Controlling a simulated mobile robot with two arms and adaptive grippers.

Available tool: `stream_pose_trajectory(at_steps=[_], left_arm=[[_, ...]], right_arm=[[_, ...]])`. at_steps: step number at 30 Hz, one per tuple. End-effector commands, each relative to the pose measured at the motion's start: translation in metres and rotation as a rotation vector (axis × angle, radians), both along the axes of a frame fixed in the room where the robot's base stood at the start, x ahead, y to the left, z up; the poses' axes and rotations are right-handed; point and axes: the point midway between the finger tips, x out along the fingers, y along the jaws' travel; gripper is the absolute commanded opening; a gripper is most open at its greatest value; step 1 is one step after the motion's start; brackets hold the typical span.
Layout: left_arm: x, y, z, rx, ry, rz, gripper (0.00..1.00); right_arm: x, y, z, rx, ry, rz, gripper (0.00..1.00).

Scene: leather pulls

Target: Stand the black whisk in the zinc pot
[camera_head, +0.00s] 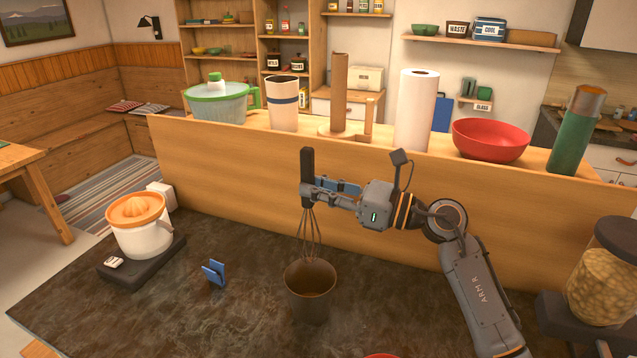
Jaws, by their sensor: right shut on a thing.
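The black whisk (307,181) is upright, handle up and wires down. My right gripper (308,192) is shut on its handle, with the arm coming in from the right. The zinc pot (311,297) is a dark, open, tapered pot on the dark counter. The lower end of the whisk wires shows at the pot's back rim; I cannot tell whether it is inside the pot or just above or behind it. My left gripper is not in view.
A juicer (139,224) on a dark base stands at the left of the counter (180,310). A small blue holder (214,273) stands left of the pot. A jar (603,275) is at the right. A raised ledge with bowls and a paper roll (416,110) runs behind.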

Motion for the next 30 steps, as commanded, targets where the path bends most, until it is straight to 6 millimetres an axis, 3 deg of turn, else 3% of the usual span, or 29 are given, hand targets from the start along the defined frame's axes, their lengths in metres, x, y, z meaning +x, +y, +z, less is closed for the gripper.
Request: stream_pose_trajectory(at_steps=[30], left_arm=[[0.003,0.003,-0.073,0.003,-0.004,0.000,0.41]], right_arm=[[0.000,0.000,-0.086,-0.001,0.000,0.001,0.00]])
